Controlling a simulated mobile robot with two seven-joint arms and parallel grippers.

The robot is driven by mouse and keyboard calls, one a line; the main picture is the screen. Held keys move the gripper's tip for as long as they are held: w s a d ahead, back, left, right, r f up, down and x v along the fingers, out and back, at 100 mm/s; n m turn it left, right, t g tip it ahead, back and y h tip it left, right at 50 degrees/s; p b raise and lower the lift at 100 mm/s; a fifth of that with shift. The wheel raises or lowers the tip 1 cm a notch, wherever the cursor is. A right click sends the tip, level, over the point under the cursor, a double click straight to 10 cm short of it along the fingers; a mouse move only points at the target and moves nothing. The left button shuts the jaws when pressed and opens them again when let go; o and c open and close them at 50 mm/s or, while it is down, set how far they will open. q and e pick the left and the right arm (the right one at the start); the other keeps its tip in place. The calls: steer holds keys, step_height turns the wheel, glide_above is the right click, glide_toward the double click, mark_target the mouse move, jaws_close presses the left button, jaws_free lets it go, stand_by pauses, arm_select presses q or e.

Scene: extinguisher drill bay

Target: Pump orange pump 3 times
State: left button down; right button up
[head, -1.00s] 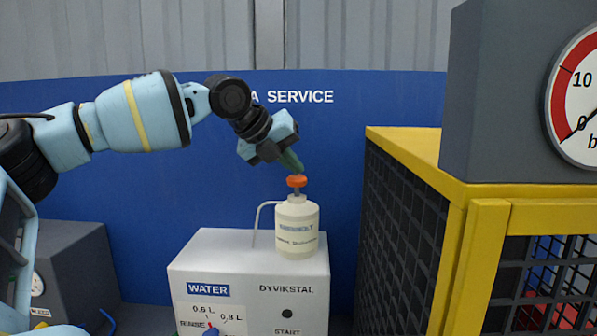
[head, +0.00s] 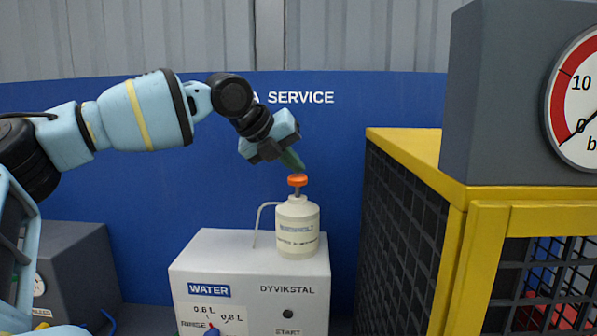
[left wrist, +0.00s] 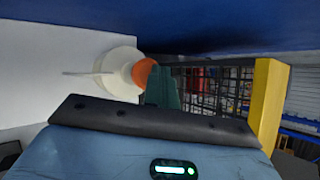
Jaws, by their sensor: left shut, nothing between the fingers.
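The orange pump head (head: 297,181) tops a cream bottle (head: 298,228) that stands upright on a white dispenser box (head: 215,262). A thin pale tube runs from the bottle's left side. My left gripper (head: 294,163) is shut and empty, its dark green fingertips pointing down just above the orange pump. In the left wrist view the fingers (left wrist: 163,88) partly overlap the orange pump (left wrist: 144,73), with the bottle (left wrist: 118,74) behind. I cannot tell whether the fingertips touch the pump. My right gripper is not in view.
A yellow-framed mesh cage (head: 405,235) stands close on the right, with a grey gauge box (head: 495,95) on top. A blue panel (head: 150,200) rises behind the bottle. A dark grey box (head: 75,262) stands at the lower left.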

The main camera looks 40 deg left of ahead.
mark_target(293, 176)
arm_select(q)
steer(key=shift+r, duration=0.1)
steer(key=shift+r+p, duration=0.45)
steer(key=shift+r, duration=2.55)
